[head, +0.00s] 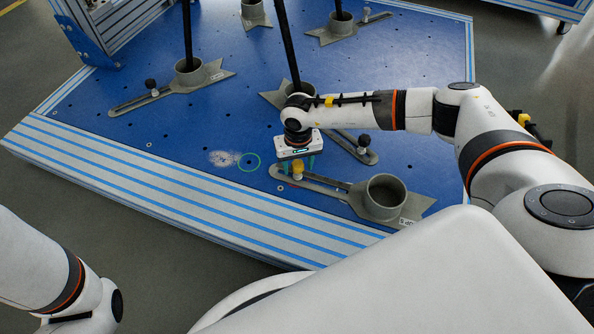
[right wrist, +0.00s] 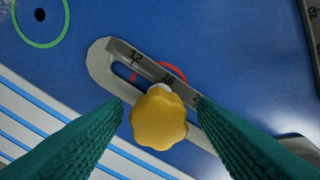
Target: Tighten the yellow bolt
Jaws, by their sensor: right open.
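The yellow bolt (head: 297,169) stands in the slot of a grey slotted bracket (head: 322,187) near the front edge of the blue platform. In the right wrist view its lobed yellow knob (right wrist: 159,118) sits over the slot, beside a scale on the bracket (right wrist: 103,62). My right gripper (head: 297,161) is above the bolt with its jaws pointing down. Its two green fingers (right wrist: 160,108) are open on either side of the knob, with gaps visible. The fingertips partly cover the bracket. My left arm shows at the lower left, but its gripper is out of view.
The bracket's grey cup (head: 385,196) is empty. Other brackets with black knobs, such as the left one (head: 152,92), hold dark upright poles (head: 187,35). A green ring (head: 249,162) marks the platform. Blue platform (head: 120,130) is clear at the left.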

